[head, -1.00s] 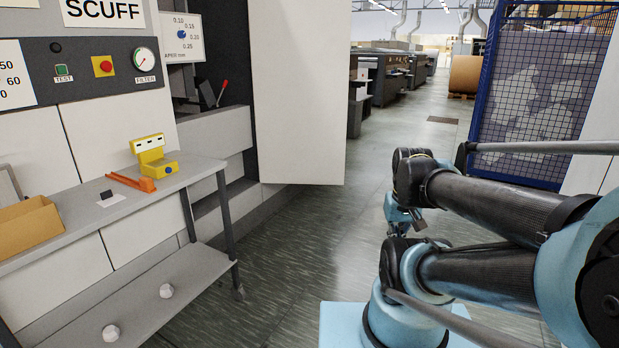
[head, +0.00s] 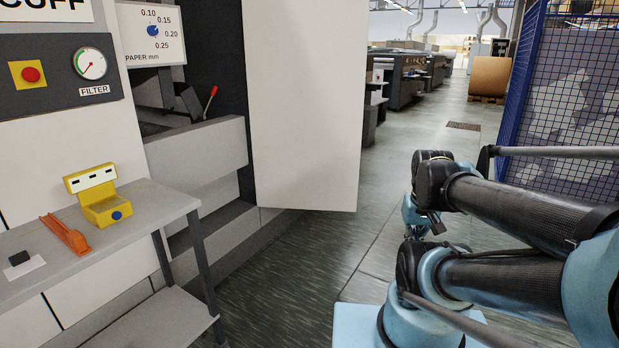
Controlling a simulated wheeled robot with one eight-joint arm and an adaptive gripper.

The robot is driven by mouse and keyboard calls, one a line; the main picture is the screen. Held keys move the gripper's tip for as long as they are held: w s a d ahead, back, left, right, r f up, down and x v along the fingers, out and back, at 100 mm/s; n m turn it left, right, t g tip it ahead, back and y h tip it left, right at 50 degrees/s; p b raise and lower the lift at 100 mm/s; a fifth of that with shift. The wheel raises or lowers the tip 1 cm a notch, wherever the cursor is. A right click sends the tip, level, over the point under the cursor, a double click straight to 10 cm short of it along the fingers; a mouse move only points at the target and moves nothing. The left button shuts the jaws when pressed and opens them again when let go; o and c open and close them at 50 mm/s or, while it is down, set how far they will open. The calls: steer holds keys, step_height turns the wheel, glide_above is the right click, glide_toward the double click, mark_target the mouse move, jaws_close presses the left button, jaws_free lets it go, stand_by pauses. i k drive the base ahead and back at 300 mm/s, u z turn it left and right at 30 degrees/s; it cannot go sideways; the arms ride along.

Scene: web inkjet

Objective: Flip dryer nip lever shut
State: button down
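A lever with a red tip (head: 211,94) stands up at a slant in the dark opening of the grey machine, just left of the open white door. It may be the nip lever; no label on it can be read. Its lower part is partly hidden behind the grey front panel (head: 200,150). My arm is folded at the right side of the view. My gripper (head: 418,222) seems to be at its far end, small and partly hidden by the arm links, well to the right of the lever and apart from it. Its fingers cannot be made out.
The white door (head: 305,110) stands open beside the lever. A grey bench (head: 150,205) at left holds a yellow device (head: 98,195) and an orange tool (head: 65,234). A blue mesh cage (head: 570,100) is at right. Floor (head: 290,270) between bench and arm is clear.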

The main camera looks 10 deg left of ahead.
mark_target(187, 94)
steer(key=u, duration=0.45)
steer(key=i, duration=1.1)
steer(key=u, duration=0.9)
steer(key=i, duration=0.45)
steer(key=u, duration=0.25)
